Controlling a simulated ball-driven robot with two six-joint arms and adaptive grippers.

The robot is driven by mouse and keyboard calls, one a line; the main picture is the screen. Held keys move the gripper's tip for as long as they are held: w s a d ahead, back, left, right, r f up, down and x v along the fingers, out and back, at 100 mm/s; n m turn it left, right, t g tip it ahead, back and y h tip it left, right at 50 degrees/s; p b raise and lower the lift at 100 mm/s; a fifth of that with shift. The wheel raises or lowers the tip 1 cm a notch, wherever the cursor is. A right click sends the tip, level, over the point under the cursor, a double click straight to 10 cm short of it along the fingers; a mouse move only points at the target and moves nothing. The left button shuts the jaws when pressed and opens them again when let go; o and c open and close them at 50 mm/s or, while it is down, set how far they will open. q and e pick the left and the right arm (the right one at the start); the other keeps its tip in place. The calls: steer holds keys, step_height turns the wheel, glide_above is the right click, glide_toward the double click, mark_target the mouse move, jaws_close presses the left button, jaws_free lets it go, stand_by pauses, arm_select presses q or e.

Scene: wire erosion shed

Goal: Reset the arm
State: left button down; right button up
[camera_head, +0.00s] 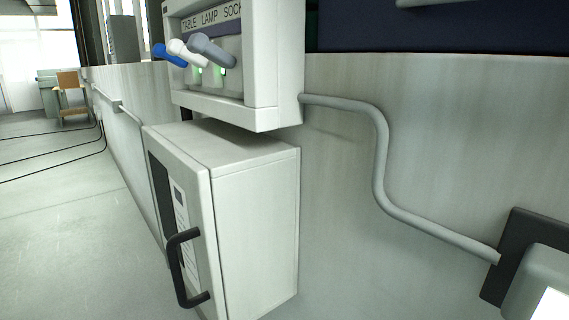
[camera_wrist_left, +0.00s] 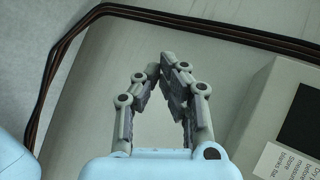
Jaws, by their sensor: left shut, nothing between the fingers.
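My left gripper (camera_wrist_left: 161,72) shows in the left wrist view, with its fingertips together and nothing between them. It is over a plain pale grey surface (camera_wrist_left: 95,95). Neither gripper shows in the head view. The right gripper is in neither view. In the head view a white switch box (camera_head: 263,65) labelled for table, lamp and socket hangs on the wall. It has a blue lever (camera_head: 168,56), a white lever (camera_head: 186,52) and a grey lever (camera_head: 212,50), with green lights below.
A closed white cabinet (camera_head: 255,225) with a black handle (camera_head: 177,268) is below the switch box. A grey pipe (camera_head: 381,165) runs along the wall. A wooden chair (camera_head: 70,95) stands far left. Dark cables (camera_wrist_left: 48,70) border the wrist view surface. The floor at left is mostly clear.

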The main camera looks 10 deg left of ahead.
arm_select(q)
steer(key=s+d+f+n+g+b, duration=0.1)
steer(key=s+d+f+n+g, duration=0.3)
steer(key=s+f, duration=0.6)
steer(key=s+d+f+n+g+b, duration=0.2)
steer(key=s+d+f+n, duration=0.25)
steer(key=s+f, duration=0.6)
steer(key=s+d+f+n+g, duration=0.1)
steer(key=s+f+n+g, duration=0.1)
steer(key=s+n, duration=0.2)
steer(key=s+d+f+n+g, duration=0.1)
steer(key=s+n, duration=0.3)
steer(key=s, duration=0.6)
steer(key=shift+d+f+g, duration=0.35)
steer(key=shift+d+g, duration=0.05)
steer(key=shift+g, duration=0.5)
steer(key=shift+n, duration=0.25)
